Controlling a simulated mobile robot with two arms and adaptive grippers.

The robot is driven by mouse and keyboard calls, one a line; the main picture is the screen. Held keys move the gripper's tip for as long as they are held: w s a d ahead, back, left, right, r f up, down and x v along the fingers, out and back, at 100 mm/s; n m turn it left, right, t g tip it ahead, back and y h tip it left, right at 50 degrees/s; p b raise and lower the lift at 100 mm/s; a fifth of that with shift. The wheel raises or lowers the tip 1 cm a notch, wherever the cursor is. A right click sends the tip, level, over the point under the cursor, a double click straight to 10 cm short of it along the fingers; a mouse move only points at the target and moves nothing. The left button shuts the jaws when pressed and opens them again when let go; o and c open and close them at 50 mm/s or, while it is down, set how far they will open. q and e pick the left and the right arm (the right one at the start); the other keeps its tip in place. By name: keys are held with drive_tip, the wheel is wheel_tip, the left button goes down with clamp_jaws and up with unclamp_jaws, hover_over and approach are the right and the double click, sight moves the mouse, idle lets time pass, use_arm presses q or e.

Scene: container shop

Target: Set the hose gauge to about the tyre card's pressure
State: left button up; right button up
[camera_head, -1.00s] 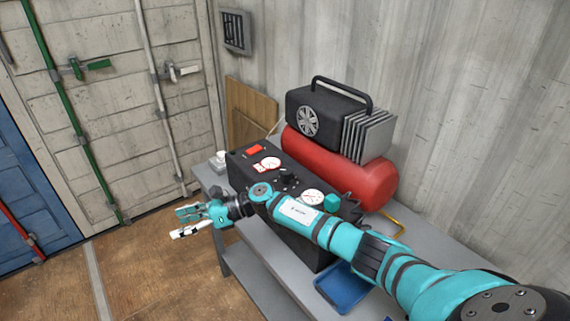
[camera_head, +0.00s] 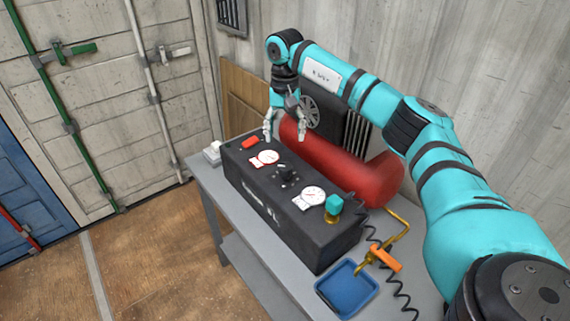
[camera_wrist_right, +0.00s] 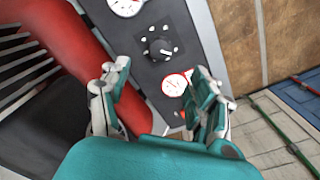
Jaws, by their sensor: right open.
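A long black control box (camera_head: 290,208) stands on the bench. Its top carries a round dial with a red rim (camera_head: 268,157), a black selector knob (camera_head: 287,176), a white-faced dial (camera_head: 312,195) and a teal knob (camera_head: 334,203). The needles are too small to read. I cannot pick out a tyre card. My right gripper (camera_head: 285,139) is open and empty, pointing down above the box's far left end, by the red button (camera_head: 250,143). In the right wrist view, the selector knob (camera_wrist_right: 159,47) and red-rimmed dial (camera_wrist_right: 174,85) show between and beyond the fingers. My left gripper is not in view.
A red compressor tank (camera_head: 335,160) lies behind the box, close to my right gripper. A blue tray (camera_head: 347,290), a brass pipe (camera_head: 398,236) and an orange handle (camera_head: 386,258) on a coiled black hose are at the bench's right end. A wall stands behind.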

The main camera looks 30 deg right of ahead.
sight(285, 166)
wheel_tip(285, 166, down, 11)
drive_tip(key=p, duration=0.2)
drive_tip(key=shift+f+p, duration=0.1)
drive_tip(key=shift+p, duration=0.3)
drive_tip(key=shift+f, duration=0.55)
drive_tip(key=c, duration=1.2)
drive_tip(key=shift+m, duration=0.3)
